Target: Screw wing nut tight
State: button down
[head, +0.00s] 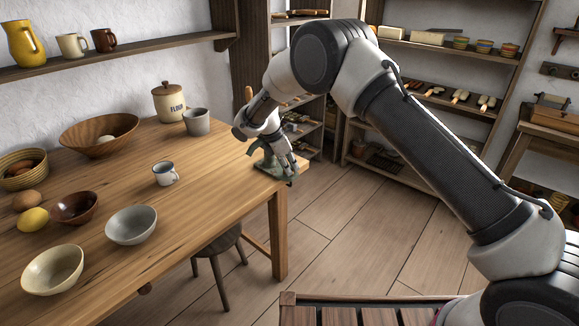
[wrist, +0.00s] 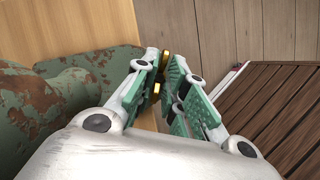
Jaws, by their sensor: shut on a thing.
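My gripper (wrist: 161,76) is shut on a small brass-coloured wing nut (wrist: 165,56) in the wrist view. Only bits of the nut show at and between the fingertips; the rest is hidden by the green-padded fingers. A worn green metal body with rust patches (wrist: 82,90) fills the left of that view, beside my fingers. In the head view my gripper (head: 290,174) is at the right corner of the wooden table (head: 120,190), against the green metal thing (head: 262,166) at its edge. The nut is too small to make out there.
On the table stand a grey cup (head: 196,122), a flour jar (head: 168,102), an enamel mug (head: 165,174) and several bowls. A stool (head: 218,250) is under the table. Shelves (head: 440,95) stand behind.

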dwell(0.3)
jog(key=c, duration=1.6)
grip_release()
jog(key=shift+d, duration=0.1)
jog(key=v, duration=1.2)
